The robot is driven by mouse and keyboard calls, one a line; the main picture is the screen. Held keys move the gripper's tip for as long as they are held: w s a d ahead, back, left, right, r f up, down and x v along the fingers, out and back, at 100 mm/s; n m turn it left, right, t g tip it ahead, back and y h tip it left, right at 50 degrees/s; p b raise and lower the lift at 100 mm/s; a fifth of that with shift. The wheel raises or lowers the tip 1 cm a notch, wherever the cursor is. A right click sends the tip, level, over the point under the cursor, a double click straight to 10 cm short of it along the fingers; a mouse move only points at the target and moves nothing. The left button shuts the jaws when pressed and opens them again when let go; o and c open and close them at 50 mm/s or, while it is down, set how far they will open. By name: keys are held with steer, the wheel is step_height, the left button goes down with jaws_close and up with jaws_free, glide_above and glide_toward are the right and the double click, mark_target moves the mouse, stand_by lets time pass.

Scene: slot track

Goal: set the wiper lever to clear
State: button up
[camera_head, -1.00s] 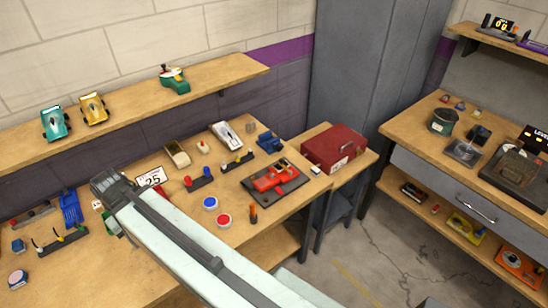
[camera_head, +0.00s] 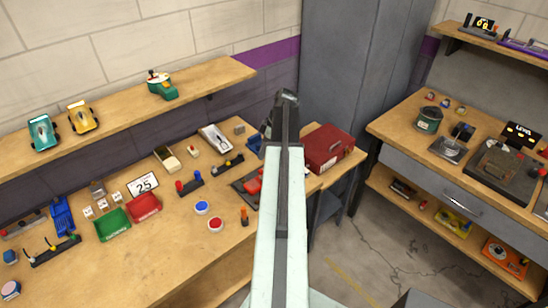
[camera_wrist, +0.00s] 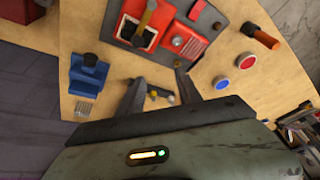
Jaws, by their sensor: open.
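No label shows which lever is the wiper lever. In the wrist view, a red unit (camera_wrist: 188,42) on a dark base carries a lever with a brownish-yellow handle (camera_wrist: 146,18). It is partly hidden by my arm in the head view (camera_head: 252,186). A dark strip with small knobbed levers (camera_wrist: 158,96) shows between my fingers in the wrist view; it lies on the bench in the head view (camera_head: 227,166). My gripper (camera_wrist: 158,86) is open and empty, over the bench's right part. In the head view, my gripper (camera_head: 286,97) has its fingers hidden.
A blue device (camera_wrist: 88,73) is left of my fingers in the wrist view. Blue (camera_head: 202,208) and red (camera_head: 216,224) round buttons and an orange-handled tool (camera_head: 244,216) are nearby. A red toolbox (camera_head: 325,146) stands to the right. A shelf (camera_head: 200,88) overhangs the bench's back.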

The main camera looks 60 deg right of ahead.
steer(key=s+d, duration=0.5)
steer(key=shift+n, duration=0.3)
steer(key=b+x, duration=0.7)
steer(key=shift+w, duration=0.1)
steer(key=shift+w+a+f, duration=0.1)
steer(key=shift+w+f, duration=0.1)
steer(key=shift+r, duration=0.1)
jaws_close()
stand_by(0.5)
